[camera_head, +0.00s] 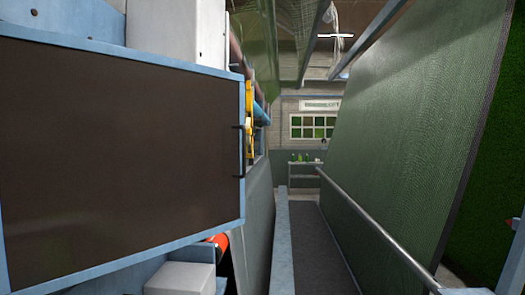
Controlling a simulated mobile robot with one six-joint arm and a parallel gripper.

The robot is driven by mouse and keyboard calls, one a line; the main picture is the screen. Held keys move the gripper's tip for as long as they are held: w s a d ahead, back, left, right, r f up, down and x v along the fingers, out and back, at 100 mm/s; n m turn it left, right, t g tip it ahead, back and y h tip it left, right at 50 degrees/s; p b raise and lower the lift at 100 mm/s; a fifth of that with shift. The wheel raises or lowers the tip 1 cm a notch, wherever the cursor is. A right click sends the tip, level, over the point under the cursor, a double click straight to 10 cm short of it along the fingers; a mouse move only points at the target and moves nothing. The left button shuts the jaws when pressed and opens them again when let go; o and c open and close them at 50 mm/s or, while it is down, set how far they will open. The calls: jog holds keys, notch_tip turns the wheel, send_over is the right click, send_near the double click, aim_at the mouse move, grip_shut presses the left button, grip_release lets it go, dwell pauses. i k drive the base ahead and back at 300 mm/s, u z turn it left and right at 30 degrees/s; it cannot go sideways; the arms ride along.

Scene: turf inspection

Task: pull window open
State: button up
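A large dark brown window panel (120,150) in a light blue frame fills the left half of the head view. It is close to me, and its lower edge slants up to the right. A thin black handle (241,152) sits at its right edge, seen nearly side-on. I cannot tell whether the panel is shut or partly swung out. My gripper is not in view, and nothing is seen touching the handle.
A yellow part (250,108) stands just behind the panel's right edge. A grey metal rail (283,240) borders a narrow dark walkway (318,250). A tall sloping green turf sheet (410,130) and a round bar (370,222) bound the right. A multi-pane window (313,127) is on the back wall.

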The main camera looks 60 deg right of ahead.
aim_at(104, 159)
jog(key=z, duration=1)
jog(key=k, duration=0.7)
jog(key=u, duration=0.8)
